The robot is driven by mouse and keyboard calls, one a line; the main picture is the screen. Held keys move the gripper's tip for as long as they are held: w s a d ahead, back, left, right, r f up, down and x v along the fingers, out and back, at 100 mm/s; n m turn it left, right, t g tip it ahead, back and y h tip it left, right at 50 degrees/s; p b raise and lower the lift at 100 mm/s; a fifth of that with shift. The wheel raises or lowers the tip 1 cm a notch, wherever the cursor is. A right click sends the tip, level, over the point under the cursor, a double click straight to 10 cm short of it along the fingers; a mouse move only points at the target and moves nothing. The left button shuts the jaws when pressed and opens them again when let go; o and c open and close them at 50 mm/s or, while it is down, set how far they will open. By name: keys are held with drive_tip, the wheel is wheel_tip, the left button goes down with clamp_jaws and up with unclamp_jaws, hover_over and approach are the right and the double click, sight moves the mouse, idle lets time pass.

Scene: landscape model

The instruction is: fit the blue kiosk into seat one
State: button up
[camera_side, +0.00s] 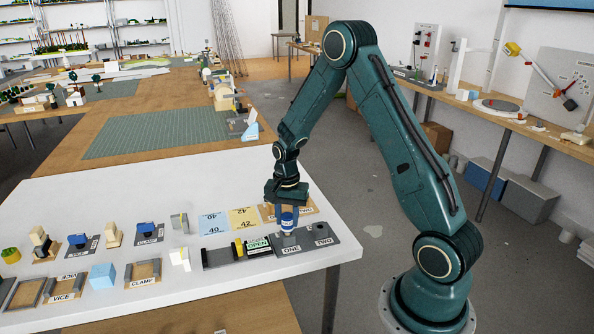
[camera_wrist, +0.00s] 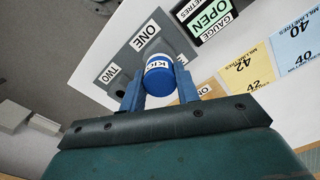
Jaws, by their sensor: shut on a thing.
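The blue kiosk (camera_side: 288,220) is a small upright cylinder with a white lettered band, and it also shows in the wrist view (camera_wrist: 159,76). My gripper (camera_side: 286,211) is shut on it, with one blue finger on each side in the wrist view (camera_wrist: 158,85). The grey seat plate (camera_side: 305,243) carries the labels ONE and TWO, and it also shows in the wrist view (camera_wrist: 125,65). The kiosk stands over the ONE end of the plate. Its lower end hides seat one, so I cannot tell whether it touches or has entered it. Seat two, beside the TWO label, looks empty.
A gauge marked OPEN (camera_side: 258,245) lies just left of the plate. Blue card 40 (camera_side: 213,223) and yellow card 42 (camera_side: 243,218) lie behind it. A wooden tray (camera_side: 268,215) sits close behind the kiosk. The table's right edge is near the plate.

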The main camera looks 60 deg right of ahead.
sight(287, 217)
drive_tip(key=shift+f, duration=0.65)
drive_tip(key=o, duration=1.2)
drive_tip(key=shift+r, duration=0.15)
wheel_tip(287, 217, up, 14)
drive_tip(key=shift+f, duration=0.25)
idle(0.6)
